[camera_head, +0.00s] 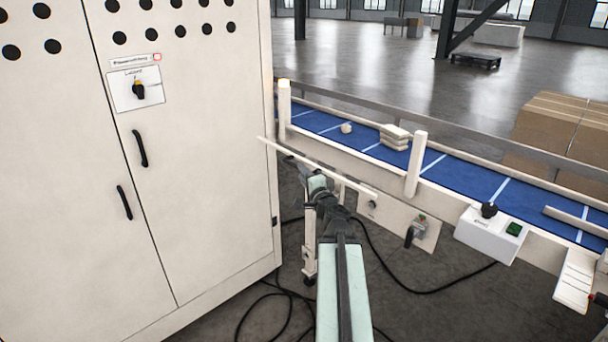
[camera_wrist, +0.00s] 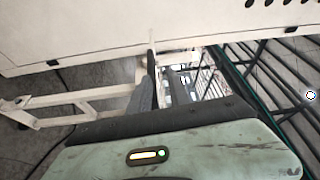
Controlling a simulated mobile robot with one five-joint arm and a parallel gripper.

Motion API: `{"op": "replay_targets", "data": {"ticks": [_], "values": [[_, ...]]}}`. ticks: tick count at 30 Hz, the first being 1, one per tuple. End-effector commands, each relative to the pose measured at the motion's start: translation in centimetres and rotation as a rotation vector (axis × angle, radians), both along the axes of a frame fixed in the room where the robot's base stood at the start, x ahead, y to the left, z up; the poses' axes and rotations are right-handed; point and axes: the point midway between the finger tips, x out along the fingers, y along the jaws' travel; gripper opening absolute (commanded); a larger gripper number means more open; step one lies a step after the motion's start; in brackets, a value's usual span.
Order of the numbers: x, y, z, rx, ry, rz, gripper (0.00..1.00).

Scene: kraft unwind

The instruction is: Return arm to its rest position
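My arm, with pale green and dark links, reaches from the bottom centre of the head view toward the conveyor. My gripper (camera_head: 293,160) is at its far end, in front of the conveyor's pale side rail and right of the cabinet. The gripper is small there, and its fingers are hard to make out. In the wrist view, dark narrow finger shapes of my gripper (camera_wrist: 166,88) show beyond the pale green housing. Their gap is unclear against the clutter behind. I see no object clearly held.
A tall cream cabinet (camera_head: 190,200) stands close on the left. A blue-belted conveyor (camera_head: 450,170) runs across behind the arm, carrying a small stack of pale pieces (camera_head: 395,136). A control box (camera_head: 491,234) is mounted at its front. Black cables (camera_head: 425,291) lie on the floor.

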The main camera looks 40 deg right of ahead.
Motion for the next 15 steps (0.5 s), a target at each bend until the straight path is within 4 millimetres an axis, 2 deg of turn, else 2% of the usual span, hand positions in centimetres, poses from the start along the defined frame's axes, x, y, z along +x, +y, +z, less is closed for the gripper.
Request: {"op": "replay_targets", "data": {"ticks": [9, 11, 14, 15], "values": [[-0.5, -0.7, 0.2, -0.001, 0.0, -0.012, 0.23], [-0.5, -0.7, 0.8, 0.0, 0.001, -0.014, 0.23], [-0.6, -0.8, 2.9, 0.0, 0.001, -0.016, 0.23], [0.4, 0.4, 2.7, 0.0, 0.001, 0.005, 0.23]]}}
